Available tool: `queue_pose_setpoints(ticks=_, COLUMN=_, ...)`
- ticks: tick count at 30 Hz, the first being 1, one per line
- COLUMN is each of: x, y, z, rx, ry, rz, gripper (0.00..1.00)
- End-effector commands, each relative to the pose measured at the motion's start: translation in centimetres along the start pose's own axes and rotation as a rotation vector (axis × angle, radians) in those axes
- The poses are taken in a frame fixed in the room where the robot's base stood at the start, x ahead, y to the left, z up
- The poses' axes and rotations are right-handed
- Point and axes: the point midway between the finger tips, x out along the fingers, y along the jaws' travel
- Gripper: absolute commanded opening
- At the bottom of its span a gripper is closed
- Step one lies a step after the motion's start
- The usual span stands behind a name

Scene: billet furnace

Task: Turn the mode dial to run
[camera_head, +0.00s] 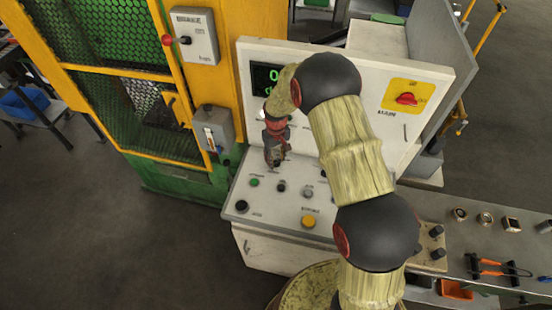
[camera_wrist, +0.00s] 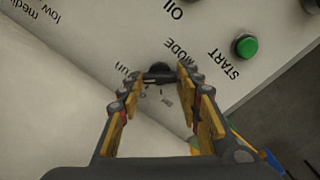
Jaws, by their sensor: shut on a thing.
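The mode dial (camera_wrist: 160,72) is a small black knob on the white control panel, with the word MODE printed above and to its right in the wrist view. The word "run" shows to the left of the dial, and other small marks sit below it, partly unreadable. My gripper (camera_wrist: 157,80) has its yellow-padded fingers on either side of the dial and is shut on it. I cannot tell which mark the dial points to.
A green START button (camera_wrist: 245,45) is to the right in the wrist view. The console has a red MAIN switch (camera_head: 406,99) on yellow, a display (camera_head: 268,78) and several buttons on its sloped desk. A grey BRAKE box (camera_head: 194,36) is at left. A bench (camera_head: 465,262) is at right.

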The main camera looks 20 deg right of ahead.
Motion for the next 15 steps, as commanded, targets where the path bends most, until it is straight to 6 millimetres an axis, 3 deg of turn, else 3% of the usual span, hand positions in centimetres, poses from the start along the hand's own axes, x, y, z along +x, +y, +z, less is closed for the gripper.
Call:
queue_pose_setpoints(ticks=10, x=-0.01, y=0.01, z=-0.01, rx=0.000, ry=0.000, rz=0.000, gripper=0.53)
queue_pose_setpoints(ticks=15, x=-0.01, y=0.00, z=-0.01, rx=0.000, ry=0.000, rz=0.000, gripper=0.53)
